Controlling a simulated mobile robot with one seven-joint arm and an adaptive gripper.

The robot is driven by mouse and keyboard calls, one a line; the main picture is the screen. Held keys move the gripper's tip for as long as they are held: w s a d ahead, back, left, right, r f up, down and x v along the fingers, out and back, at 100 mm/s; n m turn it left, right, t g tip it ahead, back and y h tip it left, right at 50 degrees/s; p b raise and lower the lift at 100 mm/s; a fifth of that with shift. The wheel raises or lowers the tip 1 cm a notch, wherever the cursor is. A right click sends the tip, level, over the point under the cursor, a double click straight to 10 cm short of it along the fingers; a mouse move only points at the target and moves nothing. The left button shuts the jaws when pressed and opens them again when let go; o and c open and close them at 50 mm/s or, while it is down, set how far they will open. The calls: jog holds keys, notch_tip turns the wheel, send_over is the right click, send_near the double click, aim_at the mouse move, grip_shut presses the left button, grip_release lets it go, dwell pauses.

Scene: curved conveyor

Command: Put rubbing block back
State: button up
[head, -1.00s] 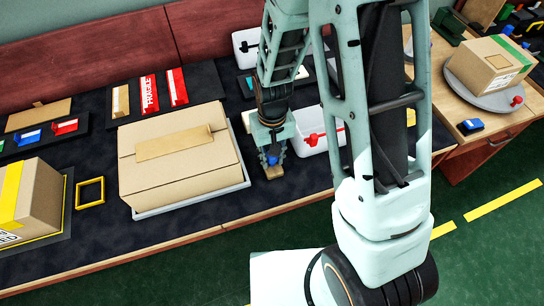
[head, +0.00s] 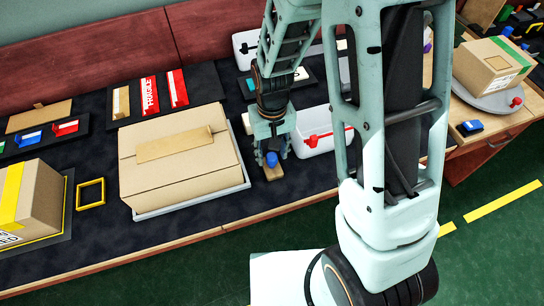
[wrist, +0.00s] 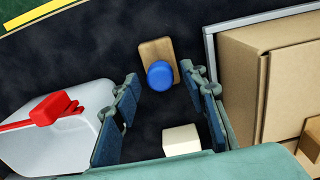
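A small wooden block with a round blue knob, which looks like the rubbing block (head: 274,173), lies on the dark mat between the big carton and the white bin. In the wrist view the block (wrist: 153,50) is ahead of the fingers, with its knob (wrist: 160,76) between the fingertip ends. My gripper (head: 270,146) is above and just behind the block in the head view. In the wrist view my gripper (wrist: 164,82) is open, its two blue-padded fingers apart on either side, with a visible gap to the knob. Nothing is held.
A cream block (wrist: 182,140) lies between the fingers nearer the palm. A white bin with a red scoop (wrist: 90,128) is close on the left; a large carton (head: 180,170) on a grey tray is close on the right in the wrist view. Dark mat in front is clear.

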aim_at(272, 156)
notch_tip(272, 156, up, 9)
jog(key=shift+p, duration=0.35)
dwell(0.3)
